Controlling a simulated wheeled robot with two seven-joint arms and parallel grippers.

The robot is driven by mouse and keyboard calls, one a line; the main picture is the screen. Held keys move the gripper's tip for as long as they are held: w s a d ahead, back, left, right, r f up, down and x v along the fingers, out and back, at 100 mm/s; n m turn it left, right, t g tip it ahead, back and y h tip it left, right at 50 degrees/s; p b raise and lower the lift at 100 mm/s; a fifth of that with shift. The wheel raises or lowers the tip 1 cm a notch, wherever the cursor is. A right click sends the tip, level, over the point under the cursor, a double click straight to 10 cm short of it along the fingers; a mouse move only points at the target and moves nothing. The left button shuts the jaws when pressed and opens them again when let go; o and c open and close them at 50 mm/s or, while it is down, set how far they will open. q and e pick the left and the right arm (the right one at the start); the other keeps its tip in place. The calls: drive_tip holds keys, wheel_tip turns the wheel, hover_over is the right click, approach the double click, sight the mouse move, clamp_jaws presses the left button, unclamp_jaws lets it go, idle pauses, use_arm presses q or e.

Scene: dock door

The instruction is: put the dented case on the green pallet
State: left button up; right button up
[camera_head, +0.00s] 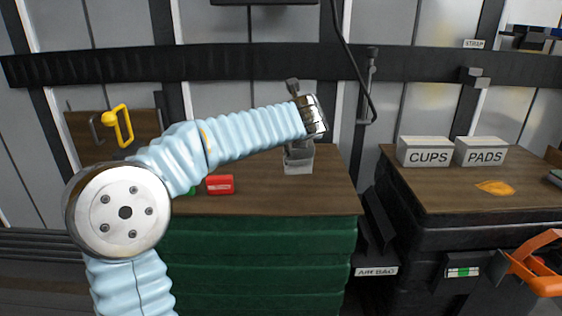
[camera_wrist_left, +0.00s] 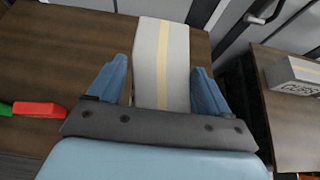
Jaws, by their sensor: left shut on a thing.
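My left gripper (camera_head: 300,143) is shut on a grey case with a pale yellow stripe. In the left wrist view the case (camera_wrist_left: 163,62) stands between the two blue fingers of the gripper (camera_wrist_left: 160,88). In the head view the lower part of the case (camera_head: 298,161) shows below the gripper, over the brown top (camera_head: 265,199) of a green-sided stand (camera_head: 260,262). I cannot tell whether it touches that top. No dent shows on the visible faces. I cannot make out a separate green pallet. My right gripper is out of view.
A red block (camera_head: 220,184) with a green end lies on the brown top, left of the case. White boxes marked CUPS (camera_head: 425,151) and PADS (camera_head: 480,151) stand on the right-hand bench (camera_head: 440,193). A gap separates stand and bench. A black cable (camera_head: 352,65) hangs behind.

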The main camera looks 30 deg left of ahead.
use_arm(q)
drive_tip(key=a+f, duration=0.1)
drive_tip(key=f, duration=0.1)
drive_tip(key=s+a+f, duration=0.1)
drive_tip(key=a+f, duration=0.1)
drive_tip(key=shift+b, duration=0.35)
drive_tip(key=f, duration=0.1)
drive_tip(key=f+b, duration=0.1)
drive_tip(key=shift+a+f, duration=0.3)
drive_tip(key=shift+f, duration=0.45)
drive_tip(key=shift+f, duration=0.15)
drive_tip(key=o, duration=1.6)
